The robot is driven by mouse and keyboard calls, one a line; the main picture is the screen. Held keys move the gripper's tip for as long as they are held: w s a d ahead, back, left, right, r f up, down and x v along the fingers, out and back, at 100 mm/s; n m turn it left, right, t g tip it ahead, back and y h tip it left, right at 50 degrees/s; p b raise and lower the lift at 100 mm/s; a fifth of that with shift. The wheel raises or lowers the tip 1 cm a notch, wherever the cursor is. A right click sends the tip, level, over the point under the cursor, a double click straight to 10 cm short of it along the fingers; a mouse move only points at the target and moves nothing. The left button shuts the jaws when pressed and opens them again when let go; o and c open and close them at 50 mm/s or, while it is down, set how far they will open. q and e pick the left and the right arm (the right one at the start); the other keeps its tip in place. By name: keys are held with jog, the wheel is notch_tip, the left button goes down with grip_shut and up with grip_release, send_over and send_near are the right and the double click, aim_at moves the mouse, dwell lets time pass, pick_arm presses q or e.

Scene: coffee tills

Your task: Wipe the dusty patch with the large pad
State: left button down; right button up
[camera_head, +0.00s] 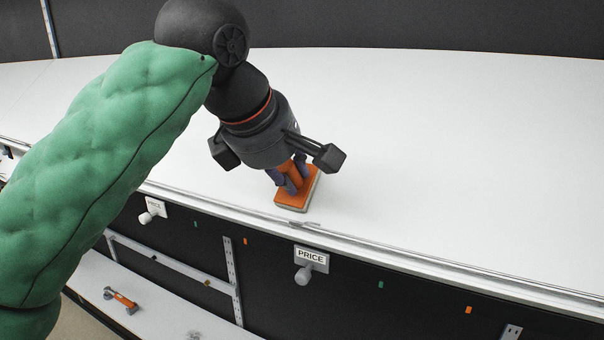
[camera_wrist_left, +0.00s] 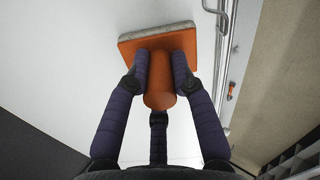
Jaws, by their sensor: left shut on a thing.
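The large pad (camera_head: 297,198) is an orange block with a pale grey underside, near the front edge of the white counter. My left gripper (camera_head: 291,178) is shut on the orange handle, above the pad. In the left wrist view the pad (camera_wrist_left: 130,42) shows at the top and the fingers of my left gripper (camera_wrist_left: 160,78) close around its orange handle (camera_wrist_left: 159,97). The pad looks flat on or just above the counter; I cannot tell which. I cannot make out a dusty patch on the white surface. My right gripper is not in view.
The white counter (camera_head: 440,150) is clear to the right and behind. Its front edge has a rail (camera_head: 420,254) with a small clip just in front of the pad. Price tags (camera_head: 311,259) hang below. A lower shelf (camera_head: 165,310) holds an orange-handled tool (camera_head: 122,300).

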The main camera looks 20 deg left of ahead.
pick_arm(q)
jog(key=shift+w+a, duration=0.2)
jog(key=shift+a, duration=2.4)
jog(key=shift+w+r+p, duration=0.35)
jog(key=shift+w+r, duration=0.15)
jog(key=shift+w, duration=0.15)
jog(key=shift+s+d, duration=0.15)
jog(key=shift+d, duration=1.85)
jog(key=shift+s+d, duration=0.15)
jog(key=shift+d, duration=1.75)
jog(key=shift+s+d, duration=0.15)
jog(key=shift+d, duration=1.7)
jog(key=shift+s+d, duration=0.15)
jog(key=shift+d, duration=1.75)
jog(key=shift+a, duration=0.15)
jog(key=shift+w+a, duration=0.2)
jog(key=shift+a, duration=2.25)
jog(key=shift+w+a, duration=0.2)
jog(key=shift+a, duration=2.3)
jog(key=shift+w+a, duration=0.2)
jog(key=shift+a, duration=2.25)
